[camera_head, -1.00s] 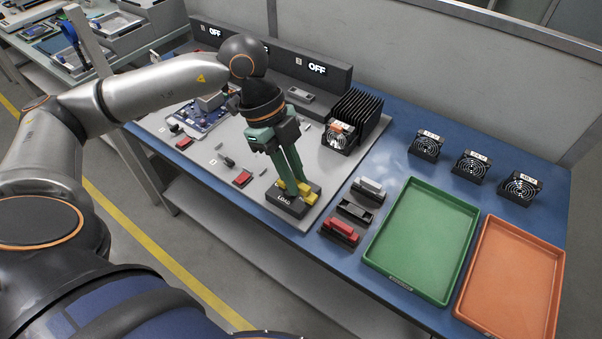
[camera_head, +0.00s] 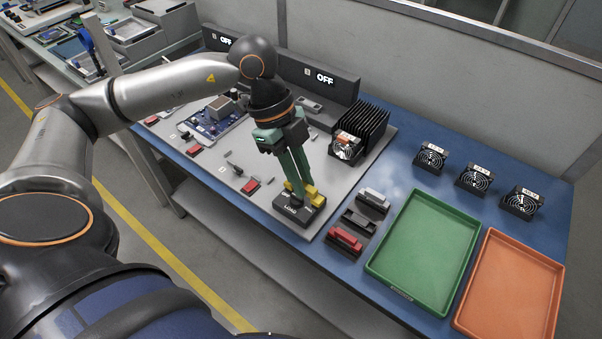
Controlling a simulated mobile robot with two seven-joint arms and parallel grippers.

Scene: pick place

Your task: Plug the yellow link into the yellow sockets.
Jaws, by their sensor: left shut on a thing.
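The yellow link (camera_head: 314,197) is at the fingertips of my left gripper (camera_head: 303,189), which points down with green fingers shut on it. The link is over the back part of the black block labelled LOAD (camera_head: 298,213), which stands near the front edge of the grey board. Fingers and link cover much of the block's top. The yellow sockets cannot be told apart from the link, and I cannot tell whether the link touches or sits in them. My right gripper is not in view.
Right of the block lie a grey-topped part (camera_head: 373,199), a dark holder (camera_head: 359,219) and a red-topped part (camera_head: 345,241). A green tray (camera_head: 372,265) and an orange tray (camera_head: 553,262) are empty. A finned black unit (camera_head: 360,125) stands behind. Two displays read OFF.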

